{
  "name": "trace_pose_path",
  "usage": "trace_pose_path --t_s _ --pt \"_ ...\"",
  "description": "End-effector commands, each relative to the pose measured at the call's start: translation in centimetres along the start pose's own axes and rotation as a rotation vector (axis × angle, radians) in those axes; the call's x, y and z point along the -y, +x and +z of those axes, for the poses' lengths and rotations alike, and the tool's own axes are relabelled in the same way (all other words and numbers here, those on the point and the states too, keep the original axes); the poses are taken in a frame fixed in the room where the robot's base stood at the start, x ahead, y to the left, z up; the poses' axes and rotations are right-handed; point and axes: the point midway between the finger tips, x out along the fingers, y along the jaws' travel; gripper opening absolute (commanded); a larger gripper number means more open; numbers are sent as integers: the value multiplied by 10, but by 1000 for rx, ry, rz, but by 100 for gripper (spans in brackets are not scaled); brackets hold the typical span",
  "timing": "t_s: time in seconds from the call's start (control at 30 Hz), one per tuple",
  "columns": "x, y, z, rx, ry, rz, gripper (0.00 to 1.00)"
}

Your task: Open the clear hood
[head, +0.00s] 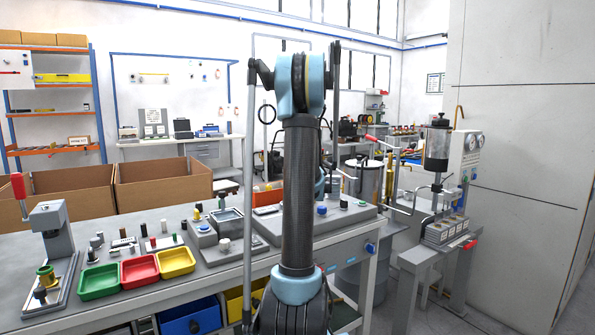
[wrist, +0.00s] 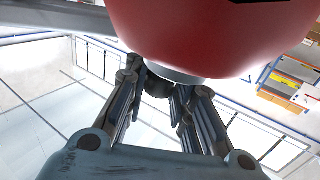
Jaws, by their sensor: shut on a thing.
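My gripper (wrist: 160,85) shows in the wrist view with its two fingers drawn together at a large red rounded knob (wrist: 210,35) with a pale collar. The knob fills the top of that view and covers part of the fingertips, so the exact contact is hidden. A grey bar (wrist: 65,14) runs beside the knob at the top left. In the head view my raised arm stands in the middle and hides my gripper. I cannot make out the clear hood for certain in either view.
The grey workbench (head: 195,287) carries red (head: 139,269), green (head: 98,281) and yellow (head: 176,262) trays and several small fixtures. Cardboard boxes (head: 163,186) stand behind it. A test stand with a dark cylinder (head: 437,148) is at the right, near a pale wall (head: 530,130).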

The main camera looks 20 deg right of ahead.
Motion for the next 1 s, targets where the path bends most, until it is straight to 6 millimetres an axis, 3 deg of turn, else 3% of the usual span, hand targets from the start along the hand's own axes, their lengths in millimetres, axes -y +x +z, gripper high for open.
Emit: trace_pose_path --t_s 0.43,0.47,0.53,1.0 --pt "-5 1 0 0 0 10 0" --pt "-5 1 0 0 0 10 30" --pt "-5 1 0 0 0 10 44" --pt "-6 -8 0 0 0 11 44"
